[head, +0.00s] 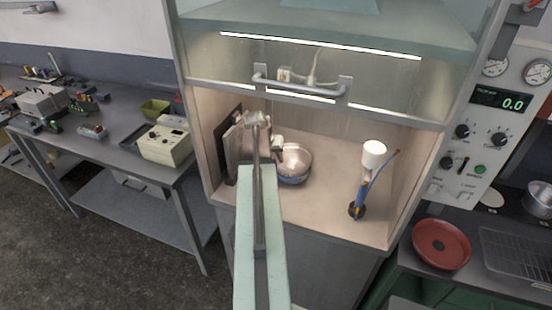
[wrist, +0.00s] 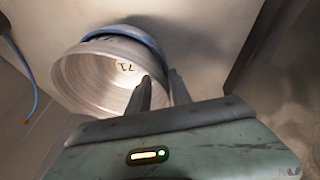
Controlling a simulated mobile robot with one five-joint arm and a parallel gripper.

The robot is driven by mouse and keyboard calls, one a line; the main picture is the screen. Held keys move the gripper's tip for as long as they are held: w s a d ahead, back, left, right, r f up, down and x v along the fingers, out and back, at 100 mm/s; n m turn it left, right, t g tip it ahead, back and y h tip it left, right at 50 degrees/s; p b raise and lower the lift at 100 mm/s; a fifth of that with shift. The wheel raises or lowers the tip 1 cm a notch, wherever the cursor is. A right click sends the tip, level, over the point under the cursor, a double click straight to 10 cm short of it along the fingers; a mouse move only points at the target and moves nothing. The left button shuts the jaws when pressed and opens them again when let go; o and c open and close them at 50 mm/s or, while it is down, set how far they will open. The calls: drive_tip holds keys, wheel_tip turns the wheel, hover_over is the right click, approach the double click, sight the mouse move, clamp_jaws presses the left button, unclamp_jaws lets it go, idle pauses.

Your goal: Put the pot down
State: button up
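The pot (head: 295,160) is a round metal vessel with a blue band low on its outside. It is inside the lit hood, left of the middle, and looks close to the hood floor (head: 325,205); I cannot tell whether it touches. My gripper (head: 278,144) is at its left side. In the wrist view the pot (wrist: 98,80) shows its open mouth and a mark on its inner bottom. The fingers of my gripper (wrist: 160,88) straddle the pot's wall, one inside and one outside, and look closed on it. My arm hides part of the hood's left side.
A white-topped blue stand (head: 372,160) is to the right in the hood. Dark and grey panels (head: 230,150) lean at the hood's left wall. The raised sash with a handle (head: 300,88) hangs above. A red pan (head: 441,244) lies outside, right. Floor between pot and stand is clear.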

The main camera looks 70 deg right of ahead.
drive_tip(key=shift+r+p, duration=0.25)
drive_tip(key=shift+p, duration=0.05)
drive_tip(key=p+v, duration=1.1)
drive_tip(key=v, duration=0.1)
